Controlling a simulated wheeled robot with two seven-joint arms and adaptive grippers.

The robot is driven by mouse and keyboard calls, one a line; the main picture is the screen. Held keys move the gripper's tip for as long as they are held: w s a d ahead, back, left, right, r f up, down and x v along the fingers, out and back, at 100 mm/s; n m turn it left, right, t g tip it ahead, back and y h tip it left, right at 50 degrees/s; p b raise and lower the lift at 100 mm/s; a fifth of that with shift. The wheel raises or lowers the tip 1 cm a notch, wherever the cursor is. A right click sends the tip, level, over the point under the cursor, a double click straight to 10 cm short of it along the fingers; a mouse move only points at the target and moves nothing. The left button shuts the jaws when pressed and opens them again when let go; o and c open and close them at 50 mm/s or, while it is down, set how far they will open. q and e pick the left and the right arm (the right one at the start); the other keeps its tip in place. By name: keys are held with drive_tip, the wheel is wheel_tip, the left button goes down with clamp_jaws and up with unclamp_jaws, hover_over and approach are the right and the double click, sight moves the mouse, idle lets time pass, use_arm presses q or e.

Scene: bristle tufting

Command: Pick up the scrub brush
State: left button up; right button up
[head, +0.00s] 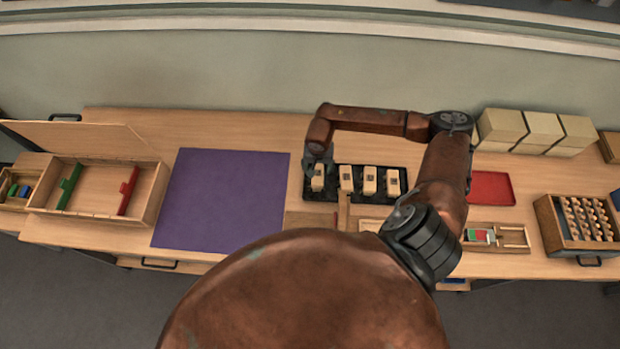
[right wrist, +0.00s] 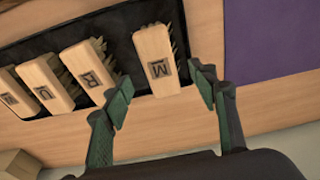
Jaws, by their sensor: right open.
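Several wooden-backed brushes with dark bristles lie in a row in a black tray (head: 352,198). In the right wrist view their backs carry letters: the M brush (right wrist: 158,60), the R brush (right wrist: 90,69) and the U brush (right wrist: 47,84); the last letter is hard to read. I cannot tell which one is the scrub brush. The M brush is the leftmost in the head view (head: 318,178). My right gripper (right wrist: 160,78) is open, its fingertips near the two sides of the M brush; contact is not clear. My left gripper is not in view.
A purple mat (head: 222,200) lies left of the tray. Farther left is an open wooden box (head: 97,205) with green and red pieces. Right are a red tray (head: 492,188), cream boxes (head: 540,130) and a rack of pegs (head: 580,222).

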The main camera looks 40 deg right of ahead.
sight(318, 173)
drive_tip(key=f, duration=0.2)
drive_tip(key=f+p, duration=0.1)
drive_tip(key=f, duration=0.3)
drive_tip(key=shift+w+d+f+p, duration=0.1)
drive_tip(key=shift+w+d+p, duration=0.2)
drive_tip(key=shift+p, duration=0.1)
drive_tip(key=shift+f, duration=0.55)
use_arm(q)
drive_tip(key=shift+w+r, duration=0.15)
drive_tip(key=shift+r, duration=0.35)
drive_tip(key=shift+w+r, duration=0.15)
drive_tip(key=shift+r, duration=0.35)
use_arm(e)
drive_tip(key=shift+c, duration=0.6)
drive_tip(key=shift+c, duration=0.8)
drive_tip(key=c, duration=1.1)
drive_tip(key=shift+w, duration=0.1)
